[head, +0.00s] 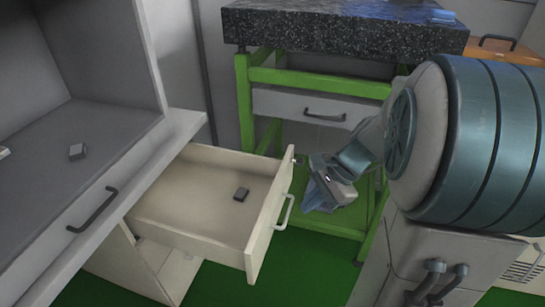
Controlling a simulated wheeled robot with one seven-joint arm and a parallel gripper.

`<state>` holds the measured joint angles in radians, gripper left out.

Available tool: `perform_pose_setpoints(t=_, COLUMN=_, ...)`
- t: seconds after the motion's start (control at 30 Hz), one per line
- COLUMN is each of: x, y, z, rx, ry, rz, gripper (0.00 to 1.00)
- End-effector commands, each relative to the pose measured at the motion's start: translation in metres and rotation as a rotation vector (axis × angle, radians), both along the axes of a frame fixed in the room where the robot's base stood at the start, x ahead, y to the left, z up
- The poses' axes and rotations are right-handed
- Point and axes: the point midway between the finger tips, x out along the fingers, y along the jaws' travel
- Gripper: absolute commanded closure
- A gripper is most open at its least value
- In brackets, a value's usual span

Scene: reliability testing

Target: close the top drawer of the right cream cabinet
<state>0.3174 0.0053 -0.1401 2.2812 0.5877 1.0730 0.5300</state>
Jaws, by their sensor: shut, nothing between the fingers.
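The cream cabinet (153,262) stands at the lower left, partly under a grey worktop. Its top drawer (190,224) is pulled well out to the right. The drawer front (265,226) faces right and carries a pale bar handle (284,212). My gripper (318,195) is shut and empty, just right of the drawer front near the handle. A small gap seems to separate them; I cannot tell the exact distance in depth. My arm comes in from the right.
A green-framed table (243,92) with a dark granite top (345,25) and a grey drawer stands behind. A grey unit (93,120) with a dark-handled drawer is at left. Green floor shows between.

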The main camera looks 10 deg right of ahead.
Motion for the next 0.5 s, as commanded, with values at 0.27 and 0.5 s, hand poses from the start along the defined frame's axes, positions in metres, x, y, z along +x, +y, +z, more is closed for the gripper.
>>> perform_pose_setpoints(t=0.27, x=0.048, y=-0.066, z=0.008, rx=0.3, ry=0.153, rz=-0.59, gripper=1.0)
perform_pose_setpoints(t=0.5, x=0.059, y=-0.069, z=-0.001, rx=0.348, ry=0.172, rz=-0.67, gripper=1.0)
